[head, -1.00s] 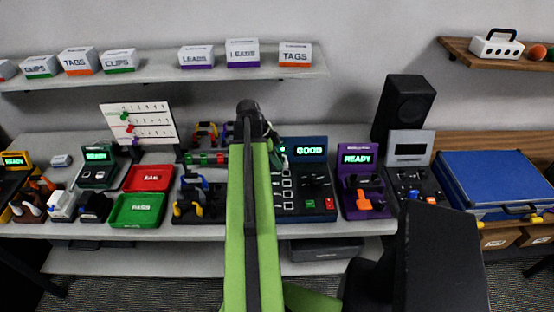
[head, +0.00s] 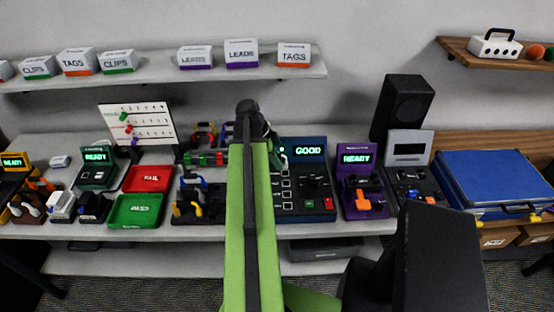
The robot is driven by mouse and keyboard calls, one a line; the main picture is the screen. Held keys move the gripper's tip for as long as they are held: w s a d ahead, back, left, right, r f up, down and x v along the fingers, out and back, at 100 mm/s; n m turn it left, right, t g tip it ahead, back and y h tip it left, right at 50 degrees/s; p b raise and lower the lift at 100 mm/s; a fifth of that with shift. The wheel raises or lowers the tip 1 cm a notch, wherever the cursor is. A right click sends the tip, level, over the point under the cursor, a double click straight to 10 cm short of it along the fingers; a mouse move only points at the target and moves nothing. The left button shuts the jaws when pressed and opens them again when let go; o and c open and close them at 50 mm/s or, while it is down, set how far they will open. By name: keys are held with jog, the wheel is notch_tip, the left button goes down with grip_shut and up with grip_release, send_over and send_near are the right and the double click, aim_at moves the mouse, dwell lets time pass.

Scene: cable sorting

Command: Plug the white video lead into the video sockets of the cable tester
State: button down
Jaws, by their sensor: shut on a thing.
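The cable tester, a dark blue unit (head: 325,171) with a lit green GOOD display, stands on the bench just right of my arm. A column of white-outlined squares runs down its left side, and its left edge is hidden by my arm. My gripper (head: 262,132) is at the far end of my green arm, at the tester's upper left. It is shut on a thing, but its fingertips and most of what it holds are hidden. A small pale and green bit shows beside it. I cannot make out the white video lead.
A red FAIL tray (head: 148,179) and a green PASS tray (head: 136,210) lie left of my arm. A rack with yellow and blue clips (head: 197,208) is between them and my arm. A purple READY unit (head: 356,159) and a blue case (head: 495,180) stand to the right.

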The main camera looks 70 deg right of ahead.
jog(key=shift+f, duration=0.15)
jog(key=shift+f+b, duration=0.35)
jog(key=shift+b, duration=0.15)
jog(key=shift+f+b, duration=0.45)
dwell(0.7)
jog(key=c, duration=1.3)
grip_release()
jog(key=shift+o, duration=0.5)
jog(key=o, duration=0.5)
jog(key=shift+s, duration=0.1)
jog(key=shift+r, duration=0.15)
